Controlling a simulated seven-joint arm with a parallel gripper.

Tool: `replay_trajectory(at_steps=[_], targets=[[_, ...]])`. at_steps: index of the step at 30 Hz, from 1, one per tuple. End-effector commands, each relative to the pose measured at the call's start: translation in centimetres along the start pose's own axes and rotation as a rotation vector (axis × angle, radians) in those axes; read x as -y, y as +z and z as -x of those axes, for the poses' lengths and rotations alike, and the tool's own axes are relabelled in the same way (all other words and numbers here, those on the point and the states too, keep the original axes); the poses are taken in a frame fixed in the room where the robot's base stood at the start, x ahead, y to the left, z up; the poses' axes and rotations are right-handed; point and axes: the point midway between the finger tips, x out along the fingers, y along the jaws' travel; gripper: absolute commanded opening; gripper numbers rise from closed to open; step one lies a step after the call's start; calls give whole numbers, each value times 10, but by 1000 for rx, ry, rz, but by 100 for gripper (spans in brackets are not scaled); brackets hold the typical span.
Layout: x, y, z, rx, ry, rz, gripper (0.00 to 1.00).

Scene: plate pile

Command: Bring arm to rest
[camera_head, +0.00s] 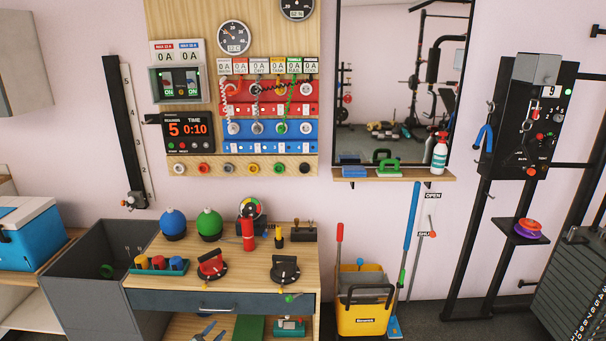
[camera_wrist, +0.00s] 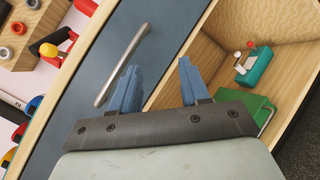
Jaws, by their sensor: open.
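My gripper (camera_wrist: 158,78) shows in the wrist view with two blue fingers spread apart. It is open, with nothing between the fingertips. Its fingers point toward the front of a wooden workbench, beside a dark blue drawer front (camera_wrist: 80,90) with a silver handle (camera_wrist: 121,65). In the head view, two blue-grey tips at the bottom edge look like my gripper (camera_head: 206,331), low in front of the workbench (camera_head: 230,240). The rest of my arm is out of the head view. A small pile of purple and orange plates (camera_head: 527,228) sits on a black stand shelf at the right.
The open shelf under the drawer holds a green block (camera_wrist: 257,113) and a teal box (camera_wrist: 254,66). A yellow mop bucket (camera_head: 361,318) stands right of the workbench. A grey bin (camera_head: 75,280) and a blue cooler (camera_head: 28,235) stand left.

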Motion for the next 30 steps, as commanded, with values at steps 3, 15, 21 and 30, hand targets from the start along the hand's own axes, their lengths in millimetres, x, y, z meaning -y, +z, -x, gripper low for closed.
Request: replay_trajectory(at_steps=[3,15,21,30], targets=[[44,22,8,-64,-184,-66,46],[214,103,83,-193,-843,-256,46],[303,173,126,-169,-1208,-346,46],[407,308,192,-21,-1745,-488,46]])
